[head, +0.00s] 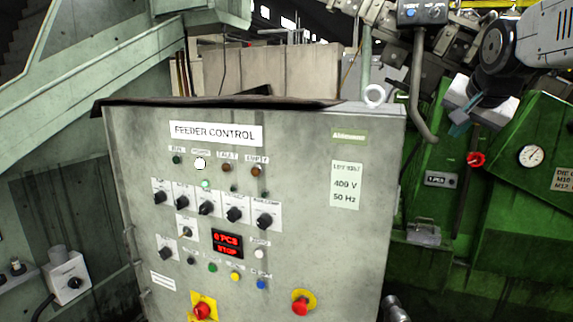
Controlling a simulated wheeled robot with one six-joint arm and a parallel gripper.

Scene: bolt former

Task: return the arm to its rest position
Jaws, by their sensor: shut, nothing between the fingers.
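My arm comes in from the upper right corner of the head view. My gripper (459,130) is at its end, shut and empty, pointing down and to the left. It is in the air in front of the green machine (450,215), right of the feeder control cabinet (300,225). It appears to hold nothing.
The grey cabinet fills the middle, with knobs, lamps, a red display (227,243) and red emergency buttons (302,302). A red knob (475,159) and a round gauge (530,156) are on the green machine near my gripper. A grey control box (422,12) hangs above.

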